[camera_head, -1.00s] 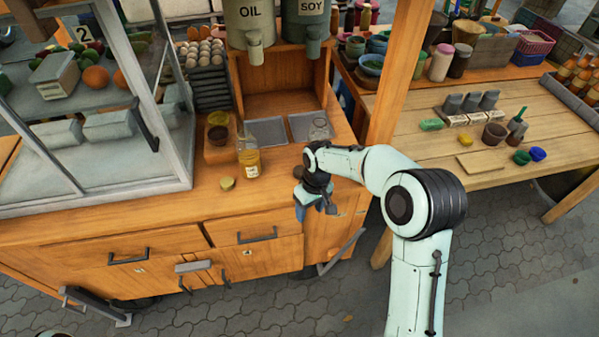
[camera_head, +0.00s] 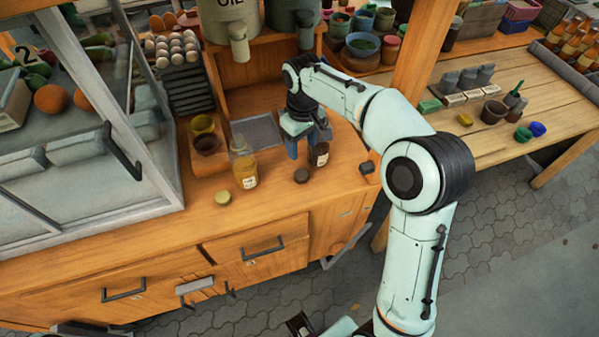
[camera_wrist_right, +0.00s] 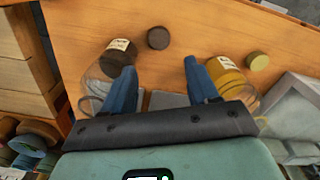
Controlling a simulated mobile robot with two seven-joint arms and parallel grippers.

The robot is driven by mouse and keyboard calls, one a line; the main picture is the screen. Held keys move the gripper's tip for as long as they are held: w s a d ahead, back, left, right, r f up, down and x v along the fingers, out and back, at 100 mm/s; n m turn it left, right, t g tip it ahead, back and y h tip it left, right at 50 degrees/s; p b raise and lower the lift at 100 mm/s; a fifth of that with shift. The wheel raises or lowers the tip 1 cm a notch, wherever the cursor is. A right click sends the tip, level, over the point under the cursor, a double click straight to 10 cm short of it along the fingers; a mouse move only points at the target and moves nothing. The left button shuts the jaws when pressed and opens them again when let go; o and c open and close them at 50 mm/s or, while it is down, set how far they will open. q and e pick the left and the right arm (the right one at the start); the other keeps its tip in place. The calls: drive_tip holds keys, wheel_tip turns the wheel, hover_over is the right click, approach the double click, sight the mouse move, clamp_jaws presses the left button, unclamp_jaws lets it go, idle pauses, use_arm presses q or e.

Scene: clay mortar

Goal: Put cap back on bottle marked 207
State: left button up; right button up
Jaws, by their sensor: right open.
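On the wooden counter stands a bottle with yellow contents (camera_head: 246,172), with a yellowish cap (camera_head: 222,198) lying in front of it. A bottle with dark contents (camera_head: 320,155) stands to the right, with a dark cap (camera_head: 301,175) lying near it. Both bottles carry white labels, but I cannot read the numbers. My right gripper (camera_head: 301,150) is open and empty between the two bottles. In the right wrist view its blue fingers (camera_wrist_right: 161,77) are spread, with the dark cap (camera_wrist_right: 158,38) beyond them.
A grey tray (camera_head: 257,133) and small bowls (camera_head: 205,143) lie behind the bottles. A glass case (camera_head: 85,150) stands at the left. The oil dispenser (camera_head: 232,20) stands behind. A small dark block (camera_head: 367,167) lies near the counter's right edge. The front counter strip is mostly clear.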

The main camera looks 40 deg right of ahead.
drive_tip(key=b, duration=0.1)
hover_over(302, 175)
wheel_tip(302, 175, down, 8)
drive_tip(key=shift+a+r, duration=0.1)
drive_tip(key=shift+r, duration=0.15)
drive_tip(key=shift+f, duration=0.4)
drive_tip(key=shift+f, duration=2.6)
drive_tip(key=shift+c, duration=0.2)
drive_tip(key=c, duration=0.7)
